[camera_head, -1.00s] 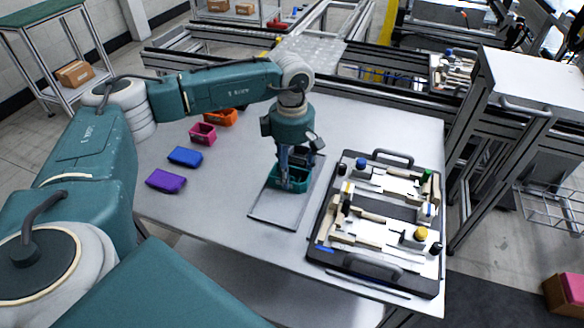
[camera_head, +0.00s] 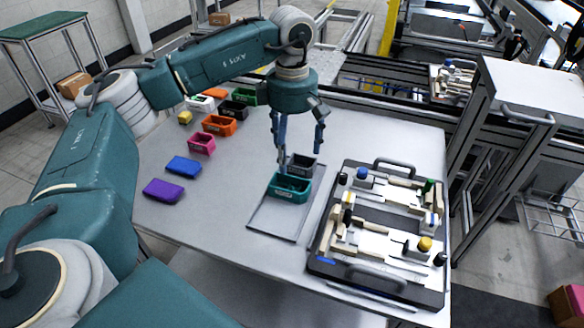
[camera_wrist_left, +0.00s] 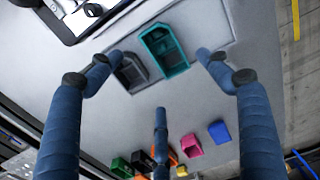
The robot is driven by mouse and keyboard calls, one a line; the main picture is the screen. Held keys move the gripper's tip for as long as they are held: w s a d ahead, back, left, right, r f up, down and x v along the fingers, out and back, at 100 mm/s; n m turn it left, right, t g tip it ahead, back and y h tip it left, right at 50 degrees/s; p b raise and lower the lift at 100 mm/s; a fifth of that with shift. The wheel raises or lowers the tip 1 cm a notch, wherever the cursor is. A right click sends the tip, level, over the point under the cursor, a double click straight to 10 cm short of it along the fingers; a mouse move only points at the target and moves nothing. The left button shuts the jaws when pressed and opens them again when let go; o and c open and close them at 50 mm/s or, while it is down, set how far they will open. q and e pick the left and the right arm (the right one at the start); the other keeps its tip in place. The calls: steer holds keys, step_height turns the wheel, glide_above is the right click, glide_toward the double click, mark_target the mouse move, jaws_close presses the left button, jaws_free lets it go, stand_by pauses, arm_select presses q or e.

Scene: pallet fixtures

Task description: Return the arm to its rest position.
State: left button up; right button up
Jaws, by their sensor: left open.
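My left gripper (camera_head: 300,150) is open and empty, above the table just behind the teal bin (camera_head: 289,188). The teal bin sits upright on a thin grey tray (camera_head: 271,219), with a grey bin (camera_head: 303,160) directly behind it. In the left wrist view my spread blue fingers (camera_wrist_left: 158,75) frame open space, with the teal bin (camera_wrist_left: 164,50) and the grey bin (camera_wrist_left: 132,73) below them. My left arm reaches in from the left over the table. My right gripper is not in view.
A fixture board (camera_head: 381,235) with clamps lies right of the tray. Purple (camera_head: 163,190), blue (camera_head: 183,166), pink (camera_head: 201,144), orange (camera_head: 219,126) and other bins line the table's left and back. A grey cabinet (camera_head: 535,95) stands at the right.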

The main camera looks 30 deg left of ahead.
arm_select(q)
step_height(320, 180, up, 2)
steer(key=shift+r, duration=0.15)
stand_by(0.5)
